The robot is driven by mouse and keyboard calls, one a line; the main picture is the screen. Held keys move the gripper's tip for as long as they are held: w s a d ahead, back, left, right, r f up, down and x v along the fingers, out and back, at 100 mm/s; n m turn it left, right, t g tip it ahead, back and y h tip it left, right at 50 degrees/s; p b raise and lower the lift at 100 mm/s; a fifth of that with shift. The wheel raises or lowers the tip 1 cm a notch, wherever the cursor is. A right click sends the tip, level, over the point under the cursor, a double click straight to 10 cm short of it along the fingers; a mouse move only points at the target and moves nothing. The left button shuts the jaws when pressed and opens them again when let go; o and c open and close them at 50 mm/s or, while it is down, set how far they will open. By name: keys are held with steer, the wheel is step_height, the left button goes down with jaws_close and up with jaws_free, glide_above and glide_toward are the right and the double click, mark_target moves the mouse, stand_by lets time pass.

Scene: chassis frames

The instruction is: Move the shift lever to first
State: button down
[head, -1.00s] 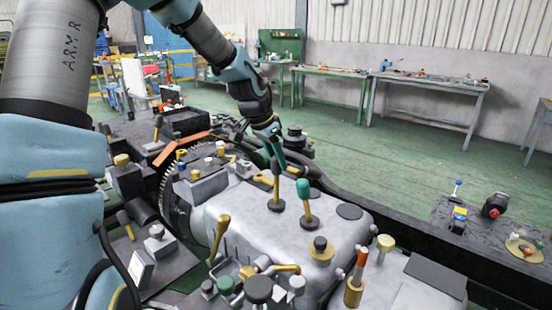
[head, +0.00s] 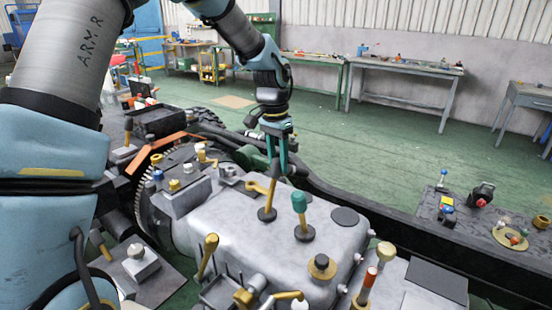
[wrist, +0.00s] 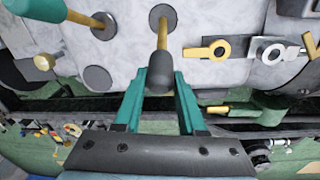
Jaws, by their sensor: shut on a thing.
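The shift lever with a dark knob and yellow shaft (head: 269,203) rises from a round dark collar on the grey gearbox housing (head: 222,213). It leans slightly to the right in the head view. My gripper (head: 276,172) reaches down from above and is shut on its upper end. In the wrist view the dark knob (wrist: 160,78) sits between the two teal fingers (wrist: 157,95). The fingers partly hide the knob in the head view. A second lever with a green knob (head: 299,202) stands just to the right, apart from my gripper; it also shows at upper left in the wrist view (wrist: 35,8).
A yellow-handled lever (head: 208,255) and an orange-topped post (head: 366,285) stand nearer. A yellow ring-ended handle (head: 256,187) lies close left of the held lever. A dark chassis rail (head: 395,215) runs behind. A side plate at right holds small parts.

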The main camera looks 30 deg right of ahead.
steer(key=shift+d, duration=0.1)
steer(key=c, duration=0.5)
jaws_free()
step_height(320, 180, up, 11)
steer(key=b, duration=0.2)
steer(key=shift+w+a+f+b, duration=0.15)
steer(key=shift+w+a+b, duration=0.15)
steer(key=shift+w+b, duration=0.1)
steer(key=shift+a, duration=0.1)
